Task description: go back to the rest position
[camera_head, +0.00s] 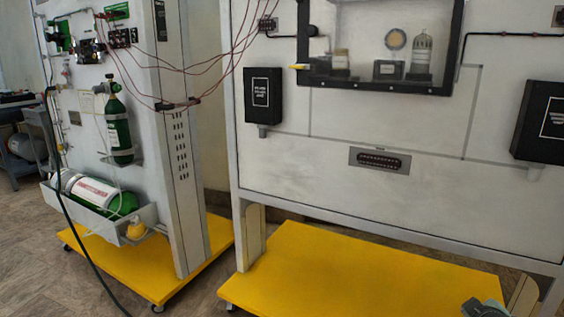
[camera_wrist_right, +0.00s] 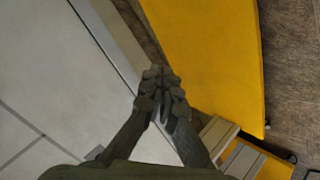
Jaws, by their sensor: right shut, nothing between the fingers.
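My right gripper (camera_wrist_right: 161,88) is shut and empty in the wrist view, its dark fingertips together. It hangs in front of the white panel (camera_wrist_right: 45,85) and over the yellow base (camera_wrist_right: 205,45). In the head view a small dark part of my right gripper (camera_head: 484,308) shows at the bottom right, in front of the yellow base (camera_head: 350,270). My left gripper is not in view.
The white trainer panel (camera_head: 320,170) with two black boxes (camera_head: 263,95) (camera_head: 541,120) stands ahead. A second trainer with green cylinders (camera_head: 118,128) stands at left on a yellow wheeled base (camera_head: 150,270). A dark cable (camera_head: 75,225) hangs to the floor. Bare floor shows at the lower left.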

